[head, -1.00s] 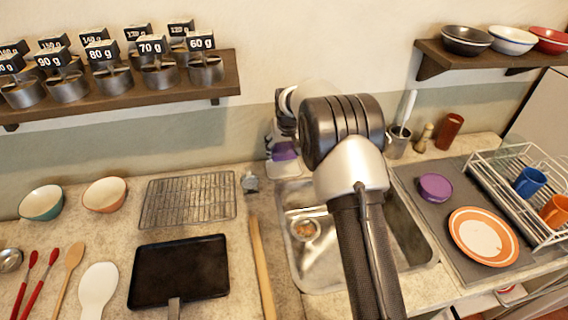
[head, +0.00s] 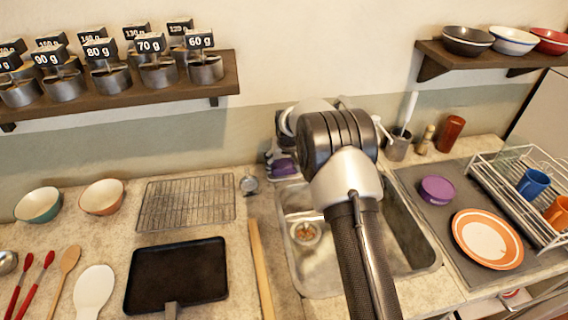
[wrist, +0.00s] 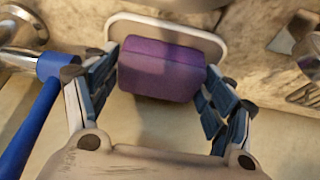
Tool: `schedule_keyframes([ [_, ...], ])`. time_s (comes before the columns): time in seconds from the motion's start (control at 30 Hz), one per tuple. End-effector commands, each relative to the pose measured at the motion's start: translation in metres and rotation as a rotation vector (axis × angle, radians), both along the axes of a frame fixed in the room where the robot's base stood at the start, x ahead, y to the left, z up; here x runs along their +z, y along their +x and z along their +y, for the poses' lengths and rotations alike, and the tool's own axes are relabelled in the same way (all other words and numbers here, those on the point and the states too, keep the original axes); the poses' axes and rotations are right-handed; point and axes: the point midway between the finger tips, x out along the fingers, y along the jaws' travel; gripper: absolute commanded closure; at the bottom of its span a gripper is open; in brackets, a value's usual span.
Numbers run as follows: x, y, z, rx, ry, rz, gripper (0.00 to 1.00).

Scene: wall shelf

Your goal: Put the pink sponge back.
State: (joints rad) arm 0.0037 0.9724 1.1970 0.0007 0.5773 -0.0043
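No plainly pink sponge shows; the sponge in my gripper looks purple. In the wrist view the purple sponge (wrist: 162,74) lies between the two blue-grey fingers of my gripper (wrist: 160,82), which appear to press on its left and right sides. A pale tray-like holder (wrist: 213,43) with a rounded rim lies just behind and under the sponge. I cannot tell whether the sponge rests on it. In the head view the purple sponge (head: 284,167) shows low behind the sink, and my arm hides most of the gripper.
A sink (head: 410,235) lies below my arm. In the wrist view a blue-handled thing (wrist: 32,128) is close to the left finger, and metal items (wrist: 297,35) lie at right. A small dial (head: 249,184) stands left of the sponge. A purple round container (head: 436,189) sits on the grey mat.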

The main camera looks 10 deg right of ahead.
Motion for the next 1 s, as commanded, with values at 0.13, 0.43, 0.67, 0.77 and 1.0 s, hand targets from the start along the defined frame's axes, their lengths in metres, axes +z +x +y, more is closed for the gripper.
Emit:
schedule_keyframes([
  [0.13, 0.0, 0.0, 0.0, 0.0, 0.0, 0.0, 0.22],
  [0.43, 0.014, -0.002, 0.0, 0.0, 0.0, -0.002, 0.22],
  [0.67, 0.059, -0.02, 0.0, 0.0, 0.0, -0.004, 0.22],
  [0.77, 0.078, -0.029, 0.0, 0.0, 0.0, -0.003, 0.22],
  [1.0, 0.109, -0.043, 0.0, 0.0, 0.0, -0.001, 0.22],
])
